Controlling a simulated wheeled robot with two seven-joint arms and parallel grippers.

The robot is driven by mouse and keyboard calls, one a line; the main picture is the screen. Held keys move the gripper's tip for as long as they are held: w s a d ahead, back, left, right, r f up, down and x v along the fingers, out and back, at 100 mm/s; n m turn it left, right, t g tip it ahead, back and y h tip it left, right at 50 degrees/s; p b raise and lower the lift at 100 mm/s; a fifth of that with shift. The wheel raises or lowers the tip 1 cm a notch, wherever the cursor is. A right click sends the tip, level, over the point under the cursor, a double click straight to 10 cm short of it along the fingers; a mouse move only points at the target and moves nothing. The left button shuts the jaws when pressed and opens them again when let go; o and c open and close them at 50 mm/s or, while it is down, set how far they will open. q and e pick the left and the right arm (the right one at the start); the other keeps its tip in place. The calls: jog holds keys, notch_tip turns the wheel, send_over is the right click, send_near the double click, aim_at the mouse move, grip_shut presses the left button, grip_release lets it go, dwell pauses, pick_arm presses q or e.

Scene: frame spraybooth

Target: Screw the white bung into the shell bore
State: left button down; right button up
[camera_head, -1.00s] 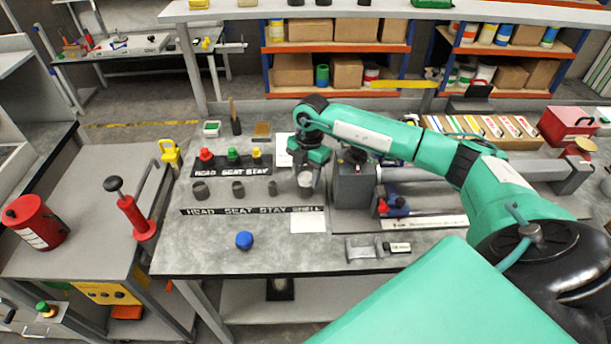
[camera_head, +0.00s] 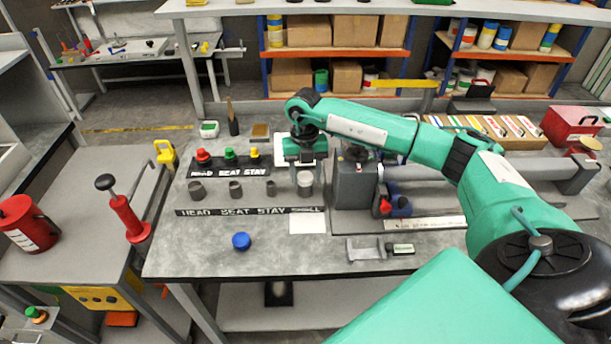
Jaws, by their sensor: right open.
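The shell bore (camera_head: 305,190) is the rightmost and widest of the grey upright cylinders, behind the SHELL label. A pale, whitish round top (camera_head: 305,177) shows at its mouth; this looks like the white bung, but I cannot tell how deep it sits. My right gripper (camera_head: 304,163) points down just above it, open and apart from it as far as I can see. My left gripper is not in view.
Red (camera_head: 203,156), green (camera_head: 229,155) and yellow (camera_head: 254,153) bungs stand on a black labelled rack. A blue bung (camera_head: 241,241) lies on the front bench. A grey machine block (camera_head: 355,183) stands close to the right of the shell bore. The front middle of the bench is mostly clear.

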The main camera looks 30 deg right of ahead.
jog(key=n+b, duration=0.1)
jog(key=n, duration=0.2)
jog(key=shift+f+b, duration=0.1)
jog(key=shift+b, duration=0.2)
jog(key=shift+n+h+b, duration=0.3)
jog(key=shift+n, duration=0.7)
jog(key=shift+d+n+b, duration=0.1)
jog(key=shift+n+b, duration=0.4)
jog(key=shift+n, duration=0.2)
jog(key=n+b, duration=0.1)
jog(key=n, duration=0.2)
jog(key=shift+h, duration=0.3)
jog(key=n+b, duration=0.1)
jog(key=n, duration=0.1)
jog(key=shift+n+b, duration=0.3)
jog(key=shift+b, duration=0.1)
jog(key=shift+n+b, duration=0.35)
jog(key=shift+n, duration=0.65)
